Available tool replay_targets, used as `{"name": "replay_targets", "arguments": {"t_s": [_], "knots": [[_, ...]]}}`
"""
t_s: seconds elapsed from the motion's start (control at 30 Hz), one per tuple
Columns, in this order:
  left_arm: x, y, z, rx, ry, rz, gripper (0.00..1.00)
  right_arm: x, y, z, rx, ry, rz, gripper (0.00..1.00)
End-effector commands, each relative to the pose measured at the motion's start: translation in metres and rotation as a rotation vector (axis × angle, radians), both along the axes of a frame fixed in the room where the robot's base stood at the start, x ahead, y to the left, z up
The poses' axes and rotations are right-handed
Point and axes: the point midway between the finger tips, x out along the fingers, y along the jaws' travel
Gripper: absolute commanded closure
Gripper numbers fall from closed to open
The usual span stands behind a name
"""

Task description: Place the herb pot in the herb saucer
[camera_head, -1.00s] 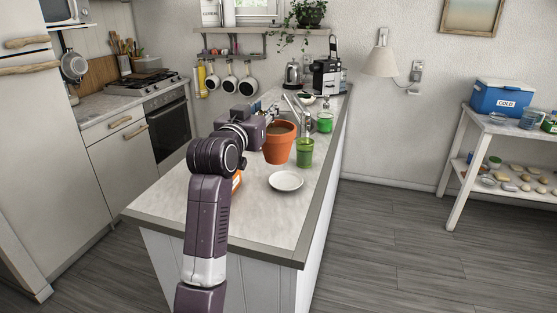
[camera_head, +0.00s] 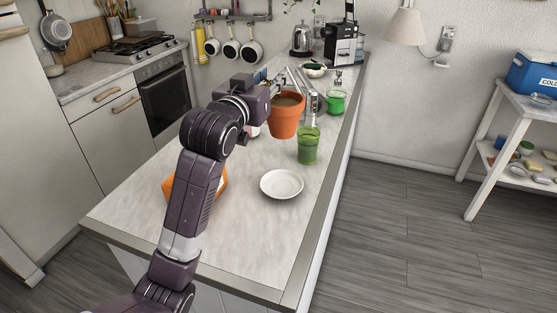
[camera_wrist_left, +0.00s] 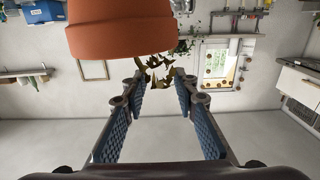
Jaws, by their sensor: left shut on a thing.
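The herb pot (camera_head: 286,117) is a terracotta pot with brown soil, upright in the head view behind the green cup. My left gripper (camera_head: 275,85) reaches it from the left and is shut on it; the exact grip point is hard to see. In the left wrist view the pot (camera_wrist_left: 120,38) fills the upper left, upside down in the picture, beside the blue-padded fingers (camera_wrist_left: 158,82). Some leaves show near the fingertips. The herb saucer (camera_head: 282,184) is a white dish lying empty on the counter, nearer than the pot. My right gripper is not in view.
A green cup (camera_head: 308,146) stands between pot and saucer. Another green container (camera_head: 336,102) and the sink tap are behind. An orange object (camera_head: 219,183) is partly hidden by my left arm. The counter (camera_head: 245,238) in front of the saucer is clear.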

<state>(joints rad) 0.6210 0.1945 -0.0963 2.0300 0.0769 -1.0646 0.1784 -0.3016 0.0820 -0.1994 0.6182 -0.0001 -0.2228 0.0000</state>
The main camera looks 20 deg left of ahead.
Motion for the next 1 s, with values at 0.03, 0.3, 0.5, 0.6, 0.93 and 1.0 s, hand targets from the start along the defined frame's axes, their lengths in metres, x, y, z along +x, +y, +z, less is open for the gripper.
{"name": "replay_targets", "arguments": {"t_s": [0.03, 0.3, 0.5, 0.6, 0.93, 1.0], "knots": [[-0.001, 0.000, -0.013, -0.001, 0.004, 0.000, 1.00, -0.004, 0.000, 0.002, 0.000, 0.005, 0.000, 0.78], [-0.001, 0.000, -0.083, -0.002, 0.004, 0.000, 1.00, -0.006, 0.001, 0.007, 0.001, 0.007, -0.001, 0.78], [-0.001, 0.000, -0.123, -0.002, 0.000, 0.000, 1.00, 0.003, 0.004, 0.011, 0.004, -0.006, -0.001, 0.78], [-0.001, 0.000, -0.132, -0.002, -0.003, 0.000, 1.00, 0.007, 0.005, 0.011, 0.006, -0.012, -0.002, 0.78], [-0.001, 0.000, -0.172, -0.001, -0.001, 0.001, 1.00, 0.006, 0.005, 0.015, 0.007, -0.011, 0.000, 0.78], [-0.001, 0.000, -0.177, -0.001, -0.002, 0.000, 1.00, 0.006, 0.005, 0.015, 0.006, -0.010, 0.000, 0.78]]}}
